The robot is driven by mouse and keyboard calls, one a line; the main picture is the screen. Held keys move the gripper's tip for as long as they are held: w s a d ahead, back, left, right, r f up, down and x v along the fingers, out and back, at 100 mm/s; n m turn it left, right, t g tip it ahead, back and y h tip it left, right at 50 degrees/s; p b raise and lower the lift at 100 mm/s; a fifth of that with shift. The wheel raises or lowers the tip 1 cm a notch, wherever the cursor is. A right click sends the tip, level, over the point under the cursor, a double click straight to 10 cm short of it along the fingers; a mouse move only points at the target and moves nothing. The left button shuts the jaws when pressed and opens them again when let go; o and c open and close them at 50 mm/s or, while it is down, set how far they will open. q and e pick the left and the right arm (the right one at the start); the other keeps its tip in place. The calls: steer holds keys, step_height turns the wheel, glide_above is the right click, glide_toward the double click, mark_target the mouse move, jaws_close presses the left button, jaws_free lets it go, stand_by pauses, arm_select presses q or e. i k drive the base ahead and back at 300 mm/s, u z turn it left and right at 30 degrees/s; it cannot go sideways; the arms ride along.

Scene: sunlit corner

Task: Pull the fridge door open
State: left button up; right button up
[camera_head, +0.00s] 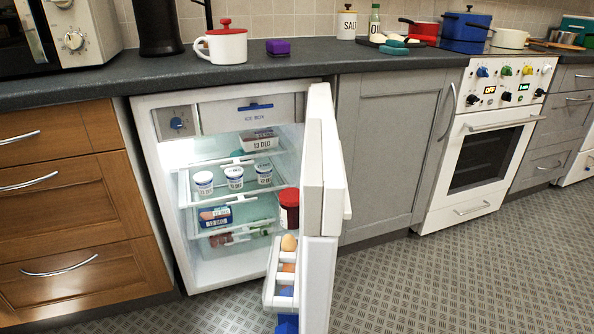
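The white fridge (140,125) stands under the dark counter, between wooden drawers and a grey cabinet. Its door (318,250) stands wide open, swung out toward me on its right side, so I see it nearly edge-on. Door shelves hold a red-lidded jar (289,208), an egg (289,242) and blue items lower down. Inside are an ice box (252,108), several white pots (235,178) and packaged food (215,216). Part of what may be the handle (347,205) shows at the door's right side. Neither gripper is in view.
Wooden drawers (65,215) are left of the fridge; a grey cabinet (385,150) and white oven (485,150) are right. The counter (280,68) holds a mug (223,42), a purple sponge (278,47) and pots. The patterned floor (460,270) is clear at the right.

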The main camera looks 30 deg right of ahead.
mark_target(324, 199)
steer(key=u, duration=1.3)
steer(key=k, duration=0.45)
steer(key=z, duration=1.55)
